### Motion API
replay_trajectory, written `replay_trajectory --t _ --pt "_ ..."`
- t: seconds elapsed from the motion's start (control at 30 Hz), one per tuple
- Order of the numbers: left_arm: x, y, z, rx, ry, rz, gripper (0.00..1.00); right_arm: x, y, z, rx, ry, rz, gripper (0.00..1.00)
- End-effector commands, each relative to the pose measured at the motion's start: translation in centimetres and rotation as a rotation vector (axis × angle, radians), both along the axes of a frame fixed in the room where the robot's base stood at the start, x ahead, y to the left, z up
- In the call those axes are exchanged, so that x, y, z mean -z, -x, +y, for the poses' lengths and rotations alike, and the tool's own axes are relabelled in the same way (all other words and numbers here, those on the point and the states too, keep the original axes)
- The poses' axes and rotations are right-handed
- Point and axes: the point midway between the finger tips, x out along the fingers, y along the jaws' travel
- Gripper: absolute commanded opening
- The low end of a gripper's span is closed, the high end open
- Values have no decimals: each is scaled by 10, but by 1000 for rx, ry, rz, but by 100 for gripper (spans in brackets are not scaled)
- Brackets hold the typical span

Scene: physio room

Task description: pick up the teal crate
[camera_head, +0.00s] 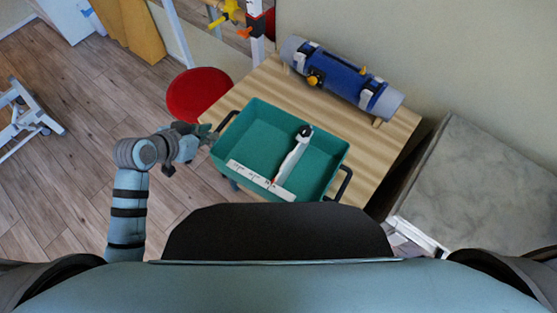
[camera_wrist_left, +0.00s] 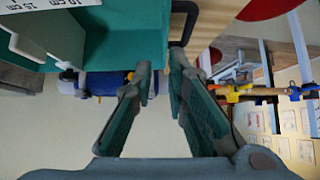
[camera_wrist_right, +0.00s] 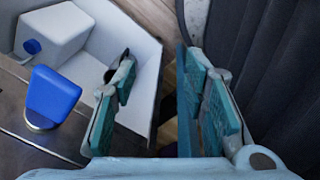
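The teal crate (camera_head: 251,121) stands upright on a wooden table, with a dark handle on its left (camera_head: 225,122) and right (camera_head: 344,184) ends. Inside lies a white hinged measuring tool (camera_head: 290,160) with a dark knob. My left gripper (camera_head: 205,133) is at the crate's left end, close to that handle. In the left wrist view, the crate wall (camera_wrist_left: 125,50) and handle (camera_wrist_left: 186,10) show just beyond my open, empty fingertips; I cannot tell whether they touch. My right gripper (camera_wrist_right: 158,58) is open and empty, outside the head view.
A blue roll (camera_head: 340,78) lies behind the crate on the table (camera_head: 400,140). A red round stool (camera_head: 198,92) stands at the table's left. A grey-topped block (camera_head: 490,185) is at the right. A white box (camera_wrist_right: 55,35) and blue object (camera_wrist_right: 52,92) are near my right gripper.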

Motion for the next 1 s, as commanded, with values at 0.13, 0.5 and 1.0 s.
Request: replay_trajectory --t 0.13,0.5,1.0 --pt "32 -26 -16 -2 4 5 14 8 -11 0 0 0 -17 40" --pt "71 -56 -33 -4 2 7 14 17 -16 0 -1 -1 -26 40" --pt "98 -79 -44 -5 0 5 1 25 -14 0 -1 -1 -23 40"
